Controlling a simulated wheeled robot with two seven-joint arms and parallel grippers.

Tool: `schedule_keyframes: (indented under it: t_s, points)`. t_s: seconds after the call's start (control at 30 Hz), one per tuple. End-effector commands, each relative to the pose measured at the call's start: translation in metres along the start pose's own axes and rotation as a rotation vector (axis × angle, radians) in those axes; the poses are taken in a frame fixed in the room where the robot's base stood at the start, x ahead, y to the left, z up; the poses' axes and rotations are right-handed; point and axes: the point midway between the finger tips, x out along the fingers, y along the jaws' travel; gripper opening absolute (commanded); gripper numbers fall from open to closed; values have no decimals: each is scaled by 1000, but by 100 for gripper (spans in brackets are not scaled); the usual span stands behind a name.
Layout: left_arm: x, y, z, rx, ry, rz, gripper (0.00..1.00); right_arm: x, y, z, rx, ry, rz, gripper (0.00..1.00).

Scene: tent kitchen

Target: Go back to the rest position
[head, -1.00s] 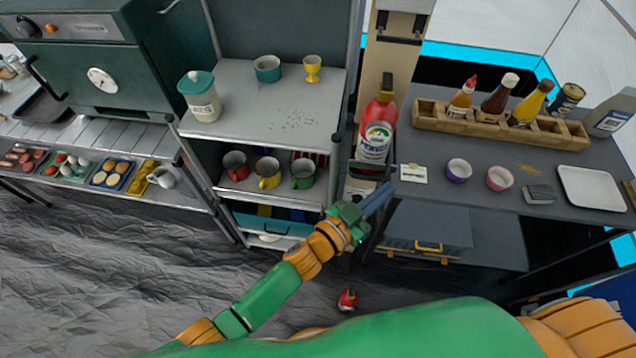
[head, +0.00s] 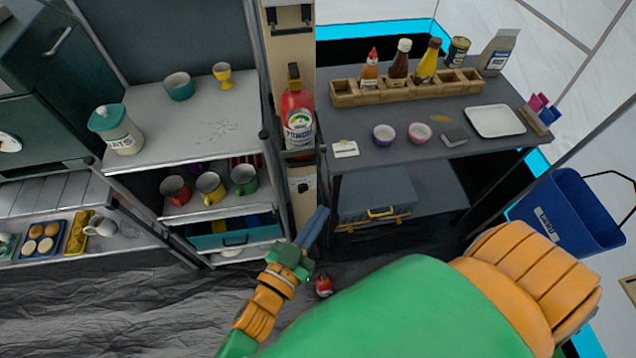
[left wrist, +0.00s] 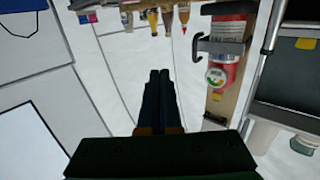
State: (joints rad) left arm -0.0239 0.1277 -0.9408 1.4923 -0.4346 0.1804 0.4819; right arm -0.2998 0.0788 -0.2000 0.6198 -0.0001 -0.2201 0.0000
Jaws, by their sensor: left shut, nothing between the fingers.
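My left gripper (head: 318,222) is in the lower middle of the head view, in front of the gap between the metal shelf unit and the dark table. Its fingers are shut and empty. In the left wrist view the two dark fingers (left wrist: 160,85) lie together with nothing between them. The large green and orange parts at the bottom of the head view are mine. My right gripper does not show.
The shelf unit (head: 190,130) with cups stands at left. A red fire extinguisher (head: 298,115) hangs on a post. The dark table (head: 390,165) holds a bottle rack (head: 385,92), bowls and a tray. A blue bin (head: 570,213) is at right. A small red object (head: 324,286) lies on the floor.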

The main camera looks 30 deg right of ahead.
Motion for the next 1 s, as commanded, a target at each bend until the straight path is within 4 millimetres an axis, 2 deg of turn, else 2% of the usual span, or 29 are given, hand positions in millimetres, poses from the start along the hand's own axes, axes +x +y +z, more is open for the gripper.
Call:
schedule_keyframes:
  t_s: [0.13, 0.3, 0.37, 0.47, 0.53, 0.57, 0.6, 0.67, 0.7, 0.77, 0.8, 0.9, 1.0]
  points:
    - [-20, 11, 1, -2, -1, 1, 0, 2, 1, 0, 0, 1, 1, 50]
    - [-25, 14, 0, 0, 0, 0, 0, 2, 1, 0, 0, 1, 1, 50]
    - [-26, 10, 5, -2, -14, -10, 0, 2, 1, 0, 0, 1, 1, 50]
    - [-36, -16, 47, -17, -131, -93, 0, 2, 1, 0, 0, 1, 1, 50]
    - [-58, -45, 102, -48, -287, -197, 0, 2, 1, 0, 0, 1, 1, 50]
    - [-73, -57, 128, -66, -366, -246, 0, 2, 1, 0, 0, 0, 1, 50]
    - [-97, -70, 163, -96, -473, -309, 0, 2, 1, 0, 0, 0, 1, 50]
    - [-140, -80, 211, -150, -634, -395, 0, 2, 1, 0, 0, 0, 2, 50]
    - [-171, -82, 240, -193, -740, -447, 0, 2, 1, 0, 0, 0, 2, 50]
    - [-221, -76, 278, -268, -895, -514, 0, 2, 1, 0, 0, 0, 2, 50]
    - [-253, -66, 299, -321, -990, -549, 0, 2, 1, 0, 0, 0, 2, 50]
    - [-322, -34, 332, -447, -1186, -610, 0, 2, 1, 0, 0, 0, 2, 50]
    - [-364, -4, 346, -541, -1308, -637, 0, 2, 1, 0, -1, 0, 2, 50]
